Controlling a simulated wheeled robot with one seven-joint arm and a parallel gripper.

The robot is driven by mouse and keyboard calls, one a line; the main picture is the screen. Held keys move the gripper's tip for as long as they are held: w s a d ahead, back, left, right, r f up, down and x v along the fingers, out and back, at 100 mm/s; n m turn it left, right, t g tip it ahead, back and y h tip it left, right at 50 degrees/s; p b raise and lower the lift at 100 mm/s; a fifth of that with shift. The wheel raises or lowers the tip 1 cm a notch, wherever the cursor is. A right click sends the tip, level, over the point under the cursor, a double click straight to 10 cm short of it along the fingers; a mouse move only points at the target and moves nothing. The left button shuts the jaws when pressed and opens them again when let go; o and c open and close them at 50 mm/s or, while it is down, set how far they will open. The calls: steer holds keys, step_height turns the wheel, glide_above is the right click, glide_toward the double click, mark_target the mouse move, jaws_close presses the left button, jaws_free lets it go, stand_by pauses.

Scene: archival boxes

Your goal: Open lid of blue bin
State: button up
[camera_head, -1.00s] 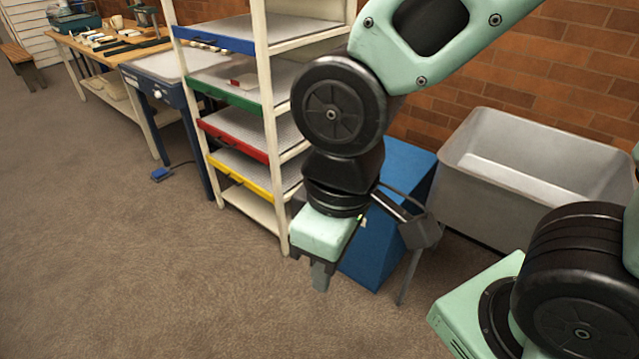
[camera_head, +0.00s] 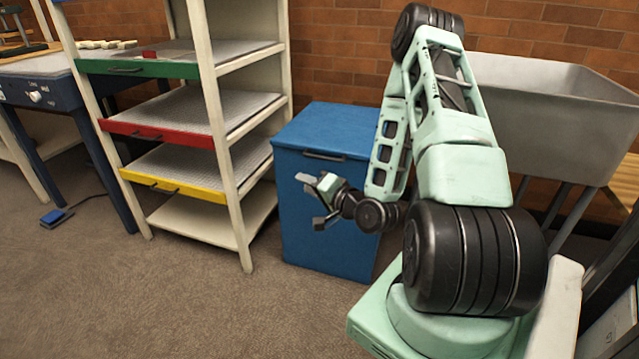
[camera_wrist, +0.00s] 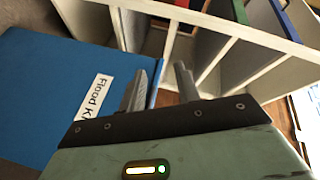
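The blue bin (camera_head: 315,250) stands on the floor in the head view, between a shelf rack and a grey tub. Its flat blue lid (camera_head: 325,125) is closed, and a dark handle (camera_head: 324,155) runs along the top of the front. My gripper (camera_head: 309,200) is below the handle and in front of the bin, its fingers apart and empty. In the wrist view, my gripper (camera_wrist: 160,85) also shows two separated fingers with nothing between them. A blue bin surface (camera_wrist: 50,95) with a white "Flood K..." label (camera_wrist: 93,97), partly cut off by my gripper, lies to the left.
The cream shelf rack (camera_head: 230,150) with green, red and yellow-fronted trays stands close left of the bin. The grey tub (camera_head: 560,115) on legs is to the right, behind my arm. A blue table (camera_head: 60,95) is at the far left. Carpet before the rack is clear.

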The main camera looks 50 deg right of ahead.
steer(key=s+d+f+m+t+h+b, duration=0.2)
steer(key=s+d+f+m+h+b, duration=0.15)
steer(key=s+d+m+h, duration=0.3)
steer(key=b, duration=0.8)
glide_toward(320, 157)
steer(key=shift+m, duration=0.25)
steer(key=b+x, duration=0.1)
steer(key=x, duration=0.4)
steer(key=b+x, duration=0.2)
steer(key=x, duration=0.3)
steer(key=shift+w+d+f, duration=0.2)
jaws_close()
